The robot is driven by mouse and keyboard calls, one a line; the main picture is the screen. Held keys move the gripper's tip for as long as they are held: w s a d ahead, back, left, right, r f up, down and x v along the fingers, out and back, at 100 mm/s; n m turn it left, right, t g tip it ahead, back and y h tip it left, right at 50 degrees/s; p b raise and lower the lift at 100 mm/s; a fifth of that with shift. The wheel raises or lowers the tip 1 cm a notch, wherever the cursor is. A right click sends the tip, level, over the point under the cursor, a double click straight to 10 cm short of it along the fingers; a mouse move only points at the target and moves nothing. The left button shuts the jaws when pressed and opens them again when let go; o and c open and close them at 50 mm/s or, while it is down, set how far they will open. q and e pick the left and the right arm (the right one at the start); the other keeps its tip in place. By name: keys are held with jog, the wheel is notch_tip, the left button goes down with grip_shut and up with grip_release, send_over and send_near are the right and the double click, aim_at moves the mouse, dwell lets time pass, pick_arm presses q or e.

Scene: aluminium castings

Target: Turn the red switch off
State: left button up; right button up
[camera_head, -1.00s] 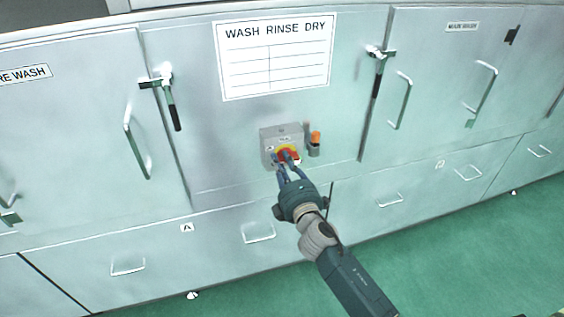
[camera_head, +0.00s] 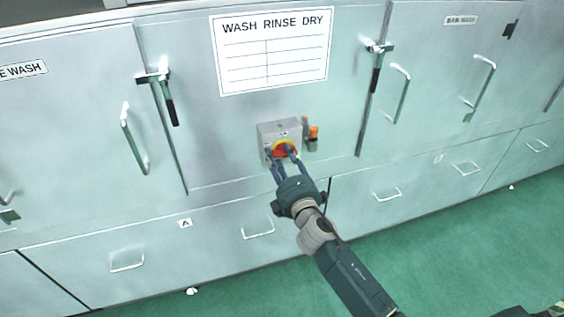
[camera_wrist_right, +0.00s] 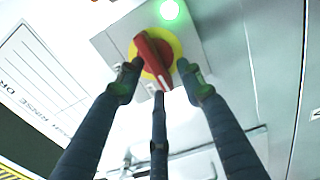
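The red switch (camera_wrist_right: 154,58) is a rotary knob on a yellow disc. It is tilted in the wrist view, its lower end bearing a white mark. It sits on a grey box (camera_head: 279,129) on the cabinet front. My right gripper (camera_head: 284,156) is at the box in the head view, its fingers partly covering the knob. In the wrist view two fingertips of the right gripper (camera_wrist_right: 160,80) are spread either side of the knob, with the third finger below it. Small gaps seem to show; contact is unclear. My left gripper is not in view.
A bright green light (camera_wrist_right: 169,9) shows on the box near the switch. An orange-topped fitting (camera_head: 314,134) is just right of the box. A WASH RINSE DRY chart (camera_head: 272,52) is above. Doors with latch handles flank the panel; green floor (camera_head: 460,230) is clear.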

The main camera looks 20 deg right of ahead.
jog(key=s, duration=1.2)
jog(key=shift+d, duration=0.2)
jog(key=s+d+f+m+g, duration=0.1)
jog(key=s+f+m+g, duration=0.15)
jog(key=f, duration=0.95)
jog(key=s+f+m+g, duration=0.2)
jog(key=f+g, duration=0.1)
jog(key=f, duration=0.9)
jog(key=s+d+f+m+g, duration=0.3)
jog(key=s+f+m+g, duration=0.4)
jog(key=s+f, duration=1.8)
notch_tip(320, 180, down, 3)
jog(key=shift+s+r+h, duration=0.15)
jog(key=shift+s+h, duration=0.05)
jog(key=shift+h, duration=0.1)
jog(key=s+f+m+g, duration=0.1)
jog(key=s+f, duration=0.1)
jog(key=s, duration=0.4)
jog(key=s+d+f+m+g, duration=0.1)
jog(key=s+f+m+g, duration=0.1)
jog(key=s, duration=0.4)
jog(key=s+f+m+g, duration=0.1)
jog(key=s+f, duration=0.1)
jog(key=s, duration=0.4)
jog(key=shift+s+d+f+m+g, duration=0.15)
jog(key=shift+s+f+m+g, duration=0.1)
jog(key=shift+s+m, duration=0.1)
jog(key=shift+c, duration=0.3)
